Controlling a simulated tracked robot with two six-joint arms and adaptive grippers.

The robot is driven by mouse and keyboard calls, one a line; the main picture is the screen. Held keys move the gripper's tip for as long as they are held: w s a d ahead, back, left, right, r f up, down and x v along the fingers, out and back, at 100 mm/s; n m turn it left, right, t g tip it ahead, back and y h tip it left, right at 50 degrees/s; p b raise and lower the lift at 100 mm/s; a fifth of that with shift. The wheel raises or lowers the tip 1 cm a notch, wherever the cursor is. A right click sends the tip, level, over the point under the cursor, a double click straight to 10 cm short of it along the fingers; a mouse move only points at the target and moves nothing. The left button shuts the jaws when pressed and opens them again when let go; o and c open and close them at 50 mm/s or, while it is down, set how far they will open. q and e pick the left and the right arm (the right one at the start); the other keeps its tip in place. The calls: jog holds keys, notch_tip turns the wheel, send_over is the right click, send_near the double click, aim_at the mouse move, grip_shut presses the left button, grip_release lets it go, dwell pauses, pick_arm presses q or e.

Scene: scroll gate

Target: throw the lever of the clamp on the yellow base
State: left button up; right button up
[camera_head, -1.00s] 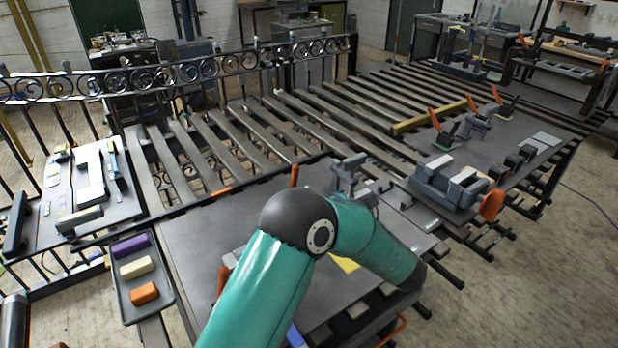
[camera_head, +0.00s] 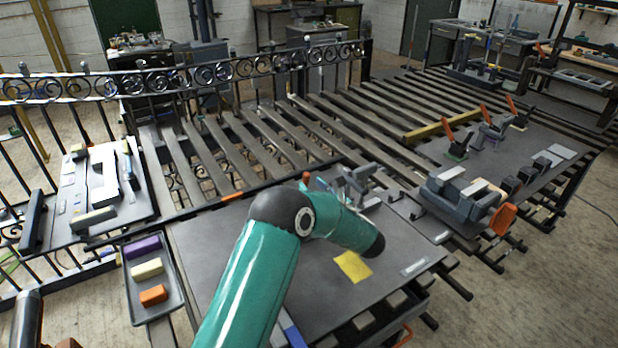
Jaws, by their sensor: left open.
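A flat yellow patch (camera_head: 352,267) lies on the near dark plate (camera_head: 205,250), right of my left arm. No clamp shows on it, and I cannot tell whether it is the yellow base. My left arm crosses the near plate and hides part of it. My right gripper is not visible.
A grey block fixture (camera_head: 458,192) with an orange handle (camera_head: 502,219) stands at the right plate's near end. A tray (camera_head: 152,318) with purple, cream and orange blocks is at left. A scroll gate (camera_head: 205,75) runs along the back.

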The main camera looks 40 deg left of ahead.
aim_at(308, 181)
pick_arm(q)
jog(key=shift+p+x, duration=0.3)
jog(key=shift+x, duration=1.35)
grip_shut()
